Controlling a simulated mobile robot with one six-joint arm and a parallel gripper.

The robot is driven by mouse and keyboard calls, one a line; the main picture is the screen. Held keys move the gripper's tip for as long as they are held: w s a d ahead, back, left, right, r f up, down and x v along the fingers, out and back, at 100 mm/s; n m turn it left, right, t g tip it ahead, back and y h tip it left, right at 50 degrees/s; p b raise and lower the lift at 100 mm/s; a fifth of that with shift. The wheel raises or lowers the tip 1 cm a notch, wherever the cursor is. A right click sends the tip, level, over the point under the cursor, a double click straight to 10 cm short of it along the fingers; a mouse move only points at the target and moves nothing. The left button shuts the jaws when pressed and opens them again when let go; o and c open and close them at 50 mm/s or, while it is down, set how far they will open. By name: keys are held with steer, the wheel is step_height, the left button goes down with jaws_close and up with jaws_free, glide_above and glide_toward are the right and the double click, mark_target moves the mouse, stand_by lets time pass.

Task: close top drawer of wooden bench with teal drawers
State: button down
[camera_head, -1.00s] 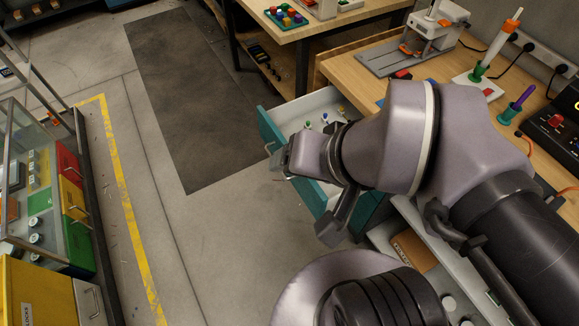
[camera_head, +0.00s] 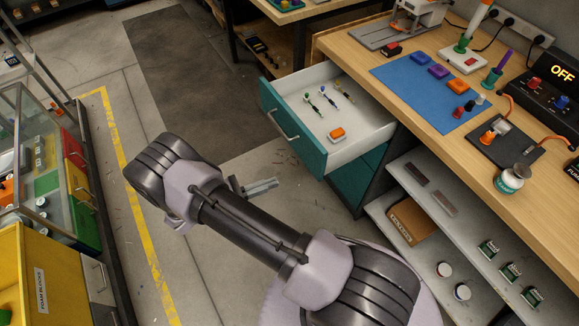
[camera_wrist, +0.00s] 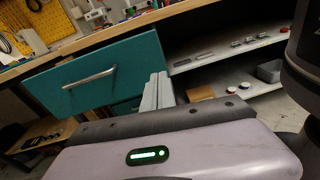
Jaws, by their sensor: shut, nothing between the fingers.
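The wooden bench (camera_head: 345,49) has teal drawers on its left end. The top drawer (camera_head: 291,126) is pulled well out toward the left, with a teal front and a metal bar handle (camera_head: 281,124). Inside lie small screwdriver-like tools (camera_head: 329,97) and an orange-and-white item (camera_head: 337,134). The front and handle also show in the wrist view (camera_wrist: 110,70). A lower teal drawer (camera_head: 352,181) is shut. My gripper (camera_head: 277,183) is shut and empty, below and in front of the drawer front in the head view, apart from the handle. In the wrist view its fingers (camera_wrist: 157,88) stand near the front's right edge.
Open shelves (camera_head: 440,235) under the bench hold a brown box (camera_head: 412,221) and several small items. A yellow container (camera_head: 38,275) and a glass case (camera_head: 38,160) stand on the left. Floor before the drawer is clear.

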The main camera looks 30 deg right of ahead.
mark_target(317, 166)
steer(key=shift+n+t+h, duration=0.5)
steer(key=shift+n+t, duration=0.2)
steer(key=shift+n, duration=0.2)
steer(key=d+f+b, duration=0.1)
steer(key=d, duration=0.3)
steer(key=d+f+b, duration=0.1)
steer(key=d, duration=0.3)
steer(key=d+f+b, duration=0.1)
steer(key=d, duration=0.4)
steer(key=shift+f, duration=0.1)
steer(key=shift+d, duration=0.3)
